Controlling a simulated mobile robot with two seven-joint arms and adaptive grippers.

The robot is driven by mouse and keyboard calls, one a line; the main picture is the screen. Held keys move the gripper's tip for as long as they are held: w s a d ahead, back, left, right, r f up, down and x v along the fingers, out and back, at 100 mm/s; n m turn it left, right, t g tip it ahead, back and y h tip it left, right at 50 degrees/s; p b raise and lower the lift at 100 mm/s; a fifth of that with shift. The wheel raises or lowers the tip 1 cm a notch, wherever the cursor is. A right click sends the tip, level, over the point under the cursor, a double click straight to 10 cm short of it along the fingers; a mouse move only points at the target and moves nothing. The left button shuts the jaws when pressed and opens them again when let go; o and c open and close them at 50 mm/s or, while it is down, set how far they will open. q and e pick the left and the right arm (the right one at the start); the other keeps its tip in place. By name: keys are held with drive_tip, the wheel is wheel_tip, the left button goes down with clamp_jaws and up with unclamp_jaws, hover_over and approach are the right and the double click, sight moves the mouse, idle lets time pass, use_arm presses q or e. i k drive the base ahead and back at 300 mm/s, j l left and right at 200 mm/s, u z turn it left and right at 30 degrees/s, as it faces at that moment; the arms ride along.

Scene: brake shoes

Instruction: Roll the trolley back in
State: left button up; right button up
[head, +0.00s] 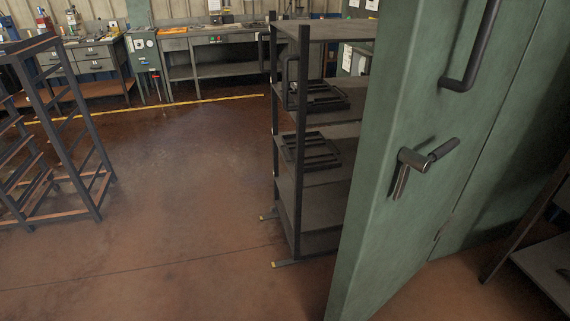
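A tall dark metal shelf trolley (298,150) stands in the middle of the head view, upright, with several shelves. A dark upright handle (290,80) is on its left side. A black slatted frame (318,97) lies on an upper shelf, and another slatted frame (312,151) lies on the shelf below. Low feet with yellow tips (279,264) stick out at its base. An open green door (385,170) hides the trolley's right part. Neither of my grippers is in view.
The green door carries a lever handle (428,160) and a dark bar handle (472,50). A dark open rack (75,135) stands at the left. Workbenches (215,45) line the back wall behind a yellow floor line (180,105). The brown floor (190,190) between rack and trolley is clear.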

sight(311, 207)
drive_tip(key=i+j+u, duration=0.3)
drive_tip(key=i, duration=0.55)
drive_tip(key=i+j+u, duration=0.1)
drive_tip(key=i, duration=0.6)
drive_tip(key=i+j+z, duration=0.1)
drive_tip(key=i+z, duration=0.25)
drive_tip(key=i+j+z, duration=0.15)
drive_tip(key=z, duration=0.25)
drive_tip(key=i+j+z, duration=0.35)
drive_tip(key=k+l, duration=0.05)
